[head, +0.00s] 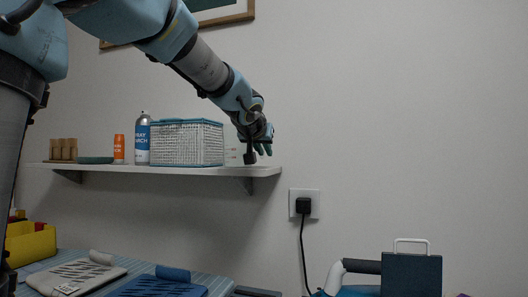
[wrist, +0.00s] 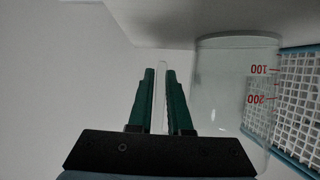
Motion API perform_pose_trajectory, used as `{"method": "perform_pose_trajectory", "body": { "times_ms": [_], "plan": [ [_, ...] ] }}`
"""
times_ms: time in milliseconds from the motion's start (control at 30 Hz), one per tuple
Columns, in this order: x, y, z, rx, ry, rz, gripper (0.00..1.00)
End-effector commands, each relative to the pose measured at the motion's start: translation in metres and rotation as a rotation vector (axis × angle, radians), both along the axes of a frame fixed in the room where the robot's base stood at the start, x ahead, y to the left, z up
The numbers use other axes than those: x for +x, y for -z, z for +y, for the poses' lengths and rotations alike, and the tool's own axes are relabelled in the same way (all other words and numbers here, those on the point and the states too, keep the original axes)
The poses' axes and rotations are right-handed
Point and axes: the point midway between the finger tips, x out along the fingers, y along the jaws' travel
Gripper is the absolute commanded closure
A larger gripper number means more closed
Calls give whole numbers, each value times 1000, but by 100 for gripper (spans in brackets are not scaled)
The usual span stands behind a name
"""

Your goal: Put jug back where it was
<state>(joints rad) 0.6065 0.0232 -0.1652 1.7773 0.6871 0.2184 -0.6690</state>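The jug (wrist: 228,95) is clear, with red 100 and 200 marks, and stands right of my fingers in the inverted wrist view. In the head view the jug (head: 233,157) shows faintly at the shelf's right part, between the basket and my gripper (head: 263,150). It looks upright, with its base at the shelf top; I cannot tell if it bears fully on it. My gripper (wrist: 160,95) has its two green fingers close together on a thin clear strip, which looks like the jug's handle. The shelf (head: 205,170) also shows in the wrist view (wrist: 165,20).
A white and blue basket (head: 187,145) stands close beside the jug; it also shows in the wrist view (wrist: 300,95). A spray can (head: 143,140), an orange bottle (head: 119,148) and a green dish (head: 96,160) stand farther left. The shelf's right end is close to my gripper.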

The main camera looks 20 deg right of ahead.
Motion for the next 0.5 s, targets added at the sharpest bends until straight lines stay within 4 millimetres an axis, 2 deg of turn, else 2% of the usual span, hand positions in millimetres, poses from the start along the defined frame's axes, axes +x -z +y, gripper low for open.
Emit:
{"method": "perform_pose_trajectory", "body": {
  "times_ms": [33, 200, 500],
  "plan": [
    [0, 0, 0, 0, 0, 0, 76],
    [0, 0, 0, 0, 0, 0, 58],
    [0, -3, 0, 0, 0, 0, 58]
  ]
}}
